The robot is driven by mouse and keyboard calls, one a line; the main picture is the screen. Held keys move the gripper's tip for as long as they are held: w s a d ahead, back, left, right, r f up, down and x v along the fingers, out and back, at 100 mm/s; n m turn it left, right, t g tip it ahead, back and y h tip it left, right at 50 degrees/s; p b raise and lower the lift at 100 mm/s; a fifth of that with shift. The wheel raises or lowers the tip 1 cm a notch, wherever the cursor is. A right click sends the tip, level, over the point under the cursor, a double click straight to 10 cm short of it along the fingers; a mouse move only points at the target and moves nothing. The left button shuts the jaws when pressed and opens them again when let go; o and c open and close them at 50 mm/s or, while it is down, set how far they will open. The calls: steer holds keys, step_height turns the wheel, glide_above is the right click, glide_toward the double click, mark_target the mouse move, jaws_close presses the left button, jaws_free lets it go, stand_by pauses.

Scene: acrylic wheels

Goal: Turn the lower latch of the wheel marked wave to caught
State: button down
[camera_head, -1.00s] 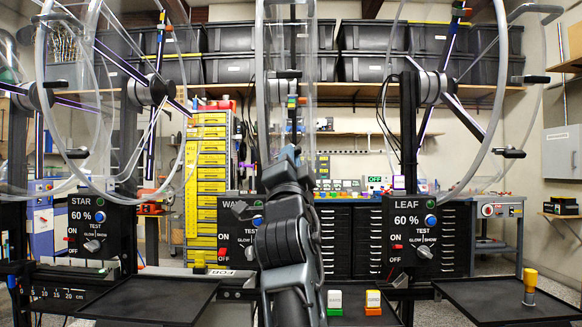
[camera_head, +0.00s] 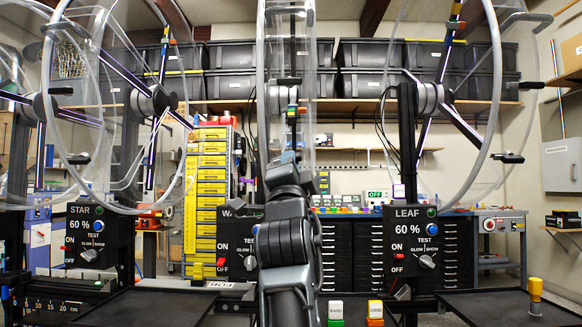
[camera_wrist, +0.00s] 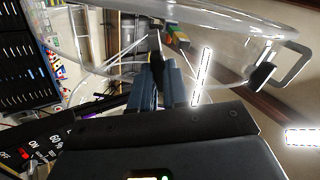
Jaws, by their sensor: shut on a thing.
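The middle wheel (camera_head: 304,40) is clear acrylic and seen edge-on in the head view. The panel (camera_head: 235,235) below it shows only the letters "WA"; my arm covers the rest. In the wrist view my gripper (camera_wrist: 160,72) has its two blue-grey fingers close together on a small dark and yellow piece (camera_wrist: 157,62) by the clear rim (camera_wrist: 110,70). This piece looks like a latch, but the fingers hide most of it and its setting cannot be told. In the head view my arm hides the fingers.
The STAR wheel (camera_head: 48,90) stands left and the LEAF wheel (camera_head: 497,90) right, each above its panel. Dark trays (camera_head: 150,305) lie in front. A yellow knob (camera_head: 535,290) stands on the right tray. A grey handle (camera_wrist: 292,65) stands off the rim in the wrist view.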

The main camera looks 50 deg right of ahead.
steer(key=shift+f+m+b, duration=0.1)
steer(key=shift+m+b, duration=1.9)
steer(key=shift+b, duration=0.7)
steer(key=c, duration=1)
jaws_free()
steer(key=b+v, duration=0.4)
steer(key=v, duration=0.3)
steer(key=shift+b, duration=0.4)
